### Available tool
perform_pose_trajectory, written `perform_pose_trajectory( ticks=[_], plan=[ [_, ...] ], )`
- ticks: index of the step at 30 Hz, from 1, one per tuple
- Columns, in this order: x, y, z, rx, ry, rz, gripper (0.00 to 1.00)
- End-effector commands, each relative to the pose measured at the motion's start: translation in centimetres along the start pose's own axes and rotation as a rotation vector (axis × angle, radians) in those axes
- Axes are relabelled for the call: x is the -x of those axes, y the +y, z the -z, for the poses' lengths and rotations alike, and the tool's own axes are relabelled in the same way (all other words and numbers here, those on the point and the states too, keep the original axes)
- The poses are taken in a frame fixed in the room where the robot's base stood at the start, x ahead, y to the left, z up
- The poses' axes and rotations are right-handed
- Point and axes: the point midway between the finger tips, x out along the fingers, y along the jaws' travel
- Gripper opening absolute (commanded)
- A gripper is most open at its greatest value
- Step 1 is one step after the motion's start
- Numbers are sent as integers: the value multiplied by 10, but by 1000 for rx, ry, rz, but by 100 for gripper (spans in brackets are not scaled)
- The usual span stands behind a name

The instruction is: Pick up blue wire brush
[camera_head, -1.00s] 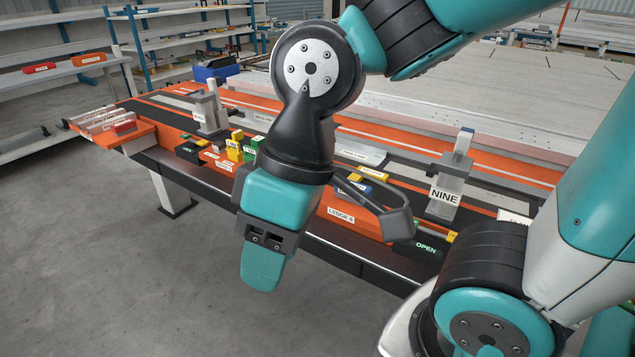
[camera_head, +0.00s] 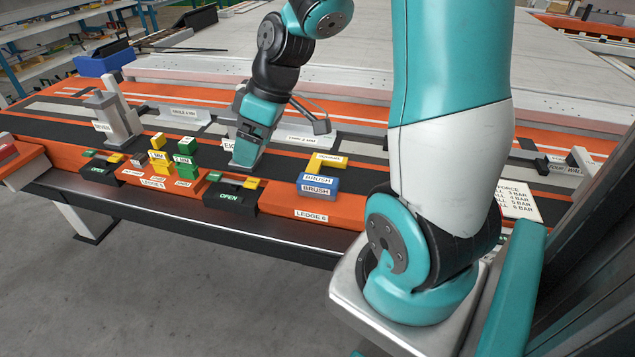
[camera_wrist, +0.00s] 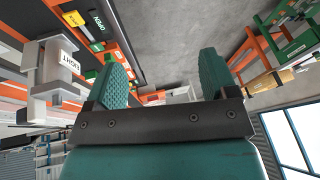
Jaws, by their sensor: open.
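The blue wire brush (camera_head: 318,185) lies on the orange ledge labelled LEDGE 6, with BRUSH labels on its top and front. A yellow part (camera_head: 327,161) sits at its back edge; I cannot tell if they touch. My gripper (camera_head: 245,160) is left of the brush, above the jig near the EIGHT post. In the wrist view my gripper (camera_wrist: 160,85) shows two teal fingers wide apart with nothing between them. The brush does not show in the wrist view.
A black clamp marked OPEN (camera_head: 232,194) stands left of the brush. Green blocks (camera_head: 185,156) and yellow blocks (camera_head: 160,155) stand further left. The EIGHT post (camera_wrist: 50,75) is close to my gripper. The ledge (camera_head: 345,212) is bare right of the brush.

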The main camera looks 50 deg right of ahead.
Motion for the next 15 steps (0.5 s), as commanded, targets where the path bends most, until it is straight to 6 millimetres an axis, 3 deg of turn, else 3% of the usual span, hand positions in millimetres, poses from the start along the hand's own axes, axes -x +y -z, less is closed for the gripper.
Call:
perform_pose_trajectory(
  ticks=[1,3,6,10,15],
  plan=[
    [1,40,-20,-36,13,-30,79],
    [1,84,-48,-47,30,-74,79],
    [2,130,-91,-58,43,-128,79],
    [3,164,-136,-65,48,-177,79],
    [-3,178,-159,-64,47,-199,79]
  ],
)
